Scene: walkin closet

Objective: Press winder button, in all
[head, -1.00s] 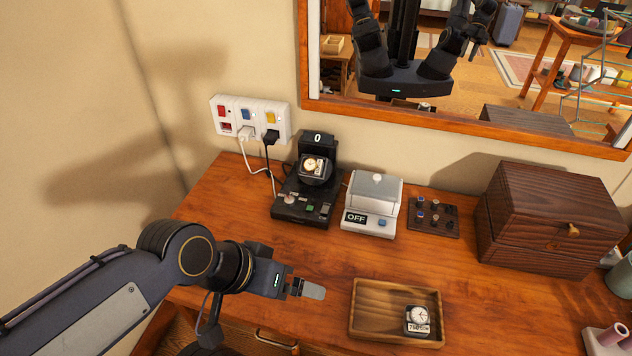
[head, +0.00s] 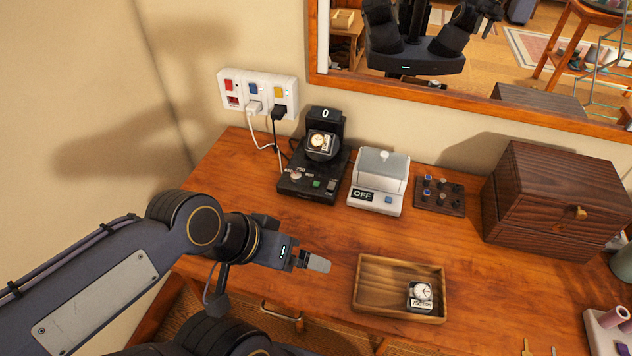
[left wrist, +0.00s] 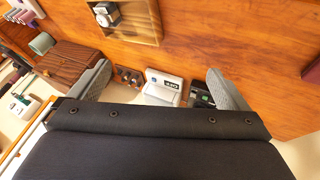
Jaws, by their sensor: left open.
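The black watch winder (head: 300,187) stands at the back left of the wooden dresser top. It holds a watch (head: 321,144) upright, its display (head: 325,114) reads 0, and its front panel carries a pale knob and a green button (head: 316,184). To its right is a white-grey box (head: 376,200) with a display reading OFF and a blue button (head: 388,200). My left gripper (head: 318,262) is above the dresser's front left, left of the wooden tray and apart from the winder. In the left wrist view its fingers (left wrist: 158,69) are spread and empty; one partly covers the winder.
A wooden tray (head: 366,302) holds a second watch (head: 420,294). A small dark button board (head: 438,197) and a brown wooden box (head: 545,190) stand to the right. A wall socket strip (head: 258,92) has two cables plugged in. A mirror hangs behind. The wood before the winder is clear.

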